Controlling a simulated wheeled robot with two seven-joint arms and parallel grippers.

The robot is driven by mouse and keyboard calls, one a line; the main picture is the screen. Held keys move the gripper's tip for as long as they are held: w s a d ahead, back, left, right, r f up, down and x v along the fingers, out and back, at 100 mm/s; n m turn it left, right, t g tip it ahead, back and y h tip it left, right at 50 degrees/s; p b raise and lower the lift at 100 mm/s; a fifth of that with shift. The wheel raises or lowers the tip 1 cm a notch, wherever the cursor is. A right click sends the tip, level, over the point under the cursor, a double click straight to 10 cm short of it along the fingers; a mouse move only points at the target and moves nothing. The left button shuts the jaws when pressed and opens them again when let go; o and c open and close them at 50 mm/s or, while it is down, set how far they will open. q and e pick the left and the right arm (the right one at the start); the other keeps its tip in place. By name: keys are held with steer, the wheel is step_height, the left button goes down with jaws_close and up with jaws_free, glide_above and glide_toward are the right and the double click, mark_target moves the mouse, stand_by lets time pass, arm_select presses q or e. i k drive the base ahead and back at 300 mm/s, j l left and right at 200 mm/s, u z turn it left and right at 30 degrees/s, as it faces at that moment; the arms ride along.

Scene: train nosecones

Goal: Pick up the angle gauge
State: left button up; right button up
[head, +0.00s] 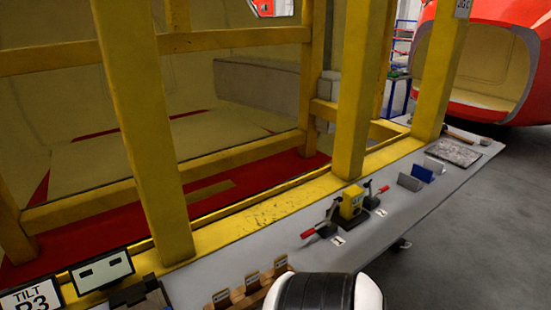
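A small yellow box with a dark marking (352,203), which looks like the angle gauge, stands upright on the grey ledge (395,232). Neither of my grippers is in view. A rounded black and white part of my own arm shows at the bottom edge, nearer than the box and apart from it.
Yellow frame posts (350,90) rise behind the ledge. Grey and blue blocks (421,174) and a speckled plate (454,152) lie farther right. Wooden holders (247,291), a display (102,270) and a TILT sign (30,297) stand at lower left. Grey floor is clear at right.

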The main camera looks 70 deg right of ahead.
mark_target(353, 196)
steer(key=k+j+z, duration=0.1)
steer(key=z, duration=2.3)
steer(key=k+l+z, duration=0.35)
steer(key=k+j, duration=0.05)
steer(key=k, duration=0.05)
